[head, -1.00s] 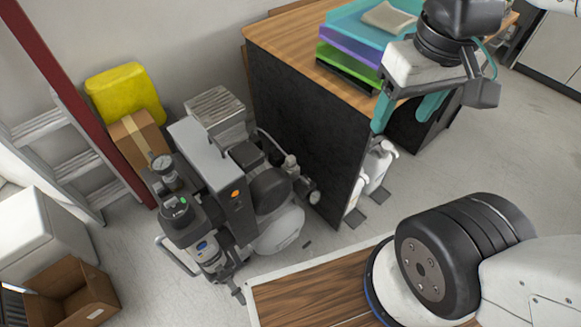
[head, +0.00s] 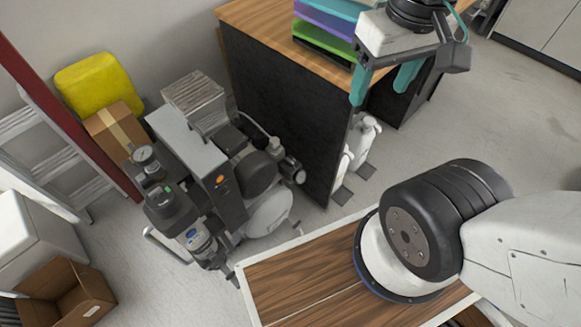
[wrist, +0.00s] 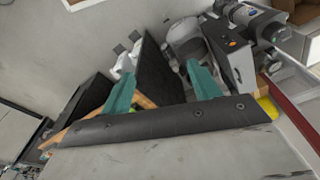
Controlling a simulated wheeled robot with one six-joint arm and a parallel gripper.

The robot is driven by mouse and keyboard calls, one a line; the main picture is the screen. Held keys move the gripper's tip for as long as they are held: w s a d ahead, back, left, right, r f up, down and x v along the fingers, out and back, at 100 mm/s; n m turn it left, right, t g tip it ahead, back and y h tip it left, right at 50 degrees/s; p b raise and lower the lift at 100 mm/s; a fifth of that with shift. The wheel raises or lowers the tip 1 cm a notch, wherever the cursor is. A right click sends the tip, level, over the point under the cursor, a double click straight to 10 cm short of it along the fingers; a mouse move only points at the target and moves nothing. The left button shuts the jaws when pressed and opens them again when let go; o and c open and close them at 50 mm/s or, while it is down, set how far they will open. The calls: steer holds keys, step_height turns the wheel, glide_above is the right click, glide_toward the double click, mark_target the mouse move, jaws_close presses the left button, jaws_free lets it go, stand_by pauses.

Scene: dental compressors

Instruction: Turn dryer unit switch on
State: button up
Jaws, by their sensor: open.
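The compressor machine stands on the floor left of centre in the head view. Its tall grey box unit (head: 190,145), which looks like the dryer unit, has a dark front panel with an orange round spot (head: 220,180), possibly the switch. A small green mark (head: 168,189) shows on the black head beside it. In the wrist view the grey box (wrist: 232,55) and orange spot (wrist: 232,43) are at upper right. My gripper (head: 384,82) is open and empty, with teal fingers, above and right of the machine, near the desk. Its fingers also show in the wrist view (wrist: 160,70).
A black-sided desk (head: 275,110) with a wooden top and stacked trays (head: 325,30) stands right of the machine. White bottles (head: 362,138) sit beside it. A yellow container (head: 98,85), cardboard boxes (head: 65,290) and a ladder (head: 40,150) are left. Open floor (head: 500,110) lies right.

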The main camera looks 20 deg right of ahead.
steer(key=m+g, duration=0.1)
steer(key=m, duration=1.2)
glide_above(290, 160)
steer(key=f, duration=5.4)
steer(key=shift+s+f, duration=0.2)
steer(key=shift+w+f, duration=0.1)
steer(key=shift+w, duration=0.05)
steer(key=shift+m, duration=0.3)
step_height(290, 160, down, 8)
steer(key=shift+r, duration=0.2)
